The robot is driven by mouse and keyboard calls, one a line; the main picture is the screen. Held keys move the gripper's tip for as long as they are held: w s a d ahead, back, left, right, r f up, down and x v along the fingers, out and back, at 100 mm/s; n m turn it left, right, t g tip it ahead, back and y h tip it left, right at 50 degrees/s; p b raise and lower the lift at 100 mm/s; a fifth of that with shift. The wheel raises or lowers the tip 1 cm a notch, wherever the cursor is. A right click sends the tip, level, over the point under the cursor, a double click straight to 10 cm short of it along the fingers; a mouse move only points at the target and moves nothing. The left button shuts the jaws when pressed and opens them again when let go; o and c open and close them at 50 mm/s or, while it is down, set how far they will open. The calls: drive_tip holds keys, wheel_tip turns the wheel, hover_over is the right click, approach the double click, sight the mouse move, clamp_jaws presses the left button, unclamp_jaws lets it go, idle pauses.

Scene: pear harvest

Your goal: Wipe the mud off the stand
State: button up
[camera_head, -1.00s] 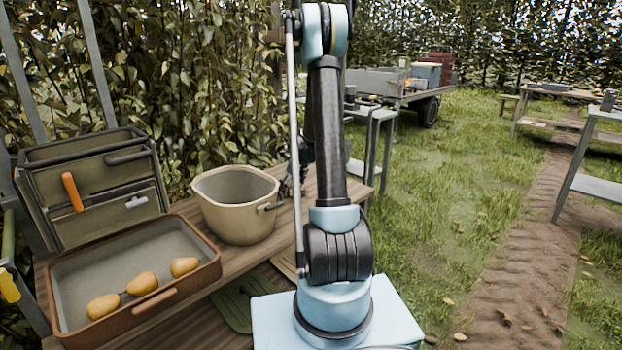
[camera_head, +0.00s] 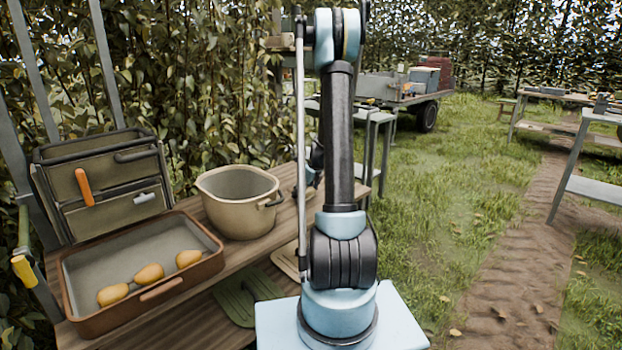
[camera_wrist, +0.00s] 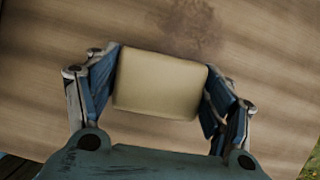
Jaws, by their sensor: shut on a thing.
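My gripper (camera_wrist: 160,88) is shut on a beige block-shaped sponge (camera_wrist: 158,84), with a finger on each side of it in the wrist view. The wooden top of the stand (camera_wrist: 40,105) lies beneath. A dark brown mud patch (camera_wrist: 188,26) shows on the wood just beyond the sponge, at the top of the wrist view. Whether the sponge touches the wood I cannot tell. In the head view my gripper (camera_head: 314,165) is mostly hidden behind my arm, over the far end of the stand (camera_head: 250,258). The mud does not show there.
On the stand are a beige bucket (camera_head: 238,222), a brown tray (camera_head: 150,315) with yellow pears (camera_head: 149,273), and a rack (camera_head: 110,218) with an orange-handled tool (camera_head: 84,187). A leafy hedge (camera_head: 200,100) stands behind. Grass (camera_head: 450,220) lies open to the right.

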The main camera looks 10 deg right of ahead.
drive_tip(key=shift+s+d, duration=0.25)
drive_tip(key=shift+s, duration=0.1)
drive_tip(key=shift+w+a+r, duration=0.1)
drive_tip(key=shift+r, duration=3.8)
